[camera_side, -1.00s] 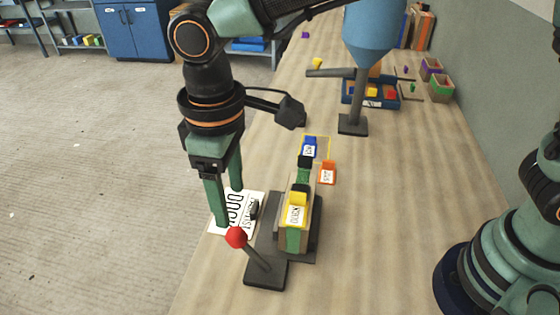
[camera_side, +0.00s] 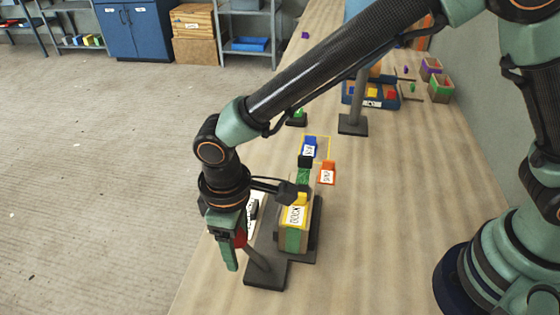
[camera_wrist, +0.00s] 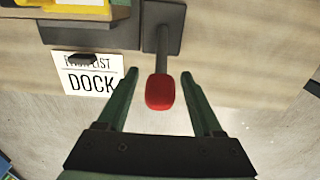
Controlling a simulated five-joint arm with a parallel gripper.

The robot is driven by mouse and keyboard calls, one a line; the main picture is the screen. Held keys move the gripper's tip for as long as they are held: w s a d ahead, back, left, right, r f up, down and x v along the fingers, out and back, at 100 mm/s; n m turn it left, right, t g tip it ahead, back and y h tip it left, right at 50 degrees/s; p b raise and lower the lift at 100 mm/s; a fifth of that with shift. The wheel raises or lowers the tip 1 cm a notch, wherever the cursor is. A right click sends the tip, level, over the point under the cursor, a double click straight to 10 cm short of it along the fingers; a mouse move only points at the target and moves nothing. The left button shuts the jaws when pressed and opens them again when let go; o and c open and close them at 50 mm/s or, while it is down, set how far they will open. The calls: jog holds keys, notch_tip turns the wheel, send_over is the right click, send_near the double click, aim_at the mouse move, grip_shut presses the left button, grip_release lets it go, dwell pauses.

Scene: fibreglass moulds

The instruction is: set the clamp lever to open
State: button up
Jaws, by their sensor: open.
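The clamp lever is a grey rod (camera_wrist: 162,48) with a red knob (camera_wrist: 160,92), rising from a dark base plate (camera_side: 265,273) near the table's front left edge. In the side view the rod leans up and to the left, and the knob is partly hidden behind my gripper. My gripper (camera_wrist: 166,75) is open, with one green finger on each side of the red knob in the wrist view. I see gaps between the knob and both fingers there. In the side view my gripper (camera_side: 237,258) points down at the knob.
A white sheet reading DOCK (camera_wrist: 90,80) lies beside the base. A blue piece (camera_side: 309,148) and an orange piece (camera_side: 327,173) lie behind. A post stand (camera_side: 353,124) is farther back.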

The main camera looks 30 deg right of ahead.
grip_shut()
dwell(1.4)
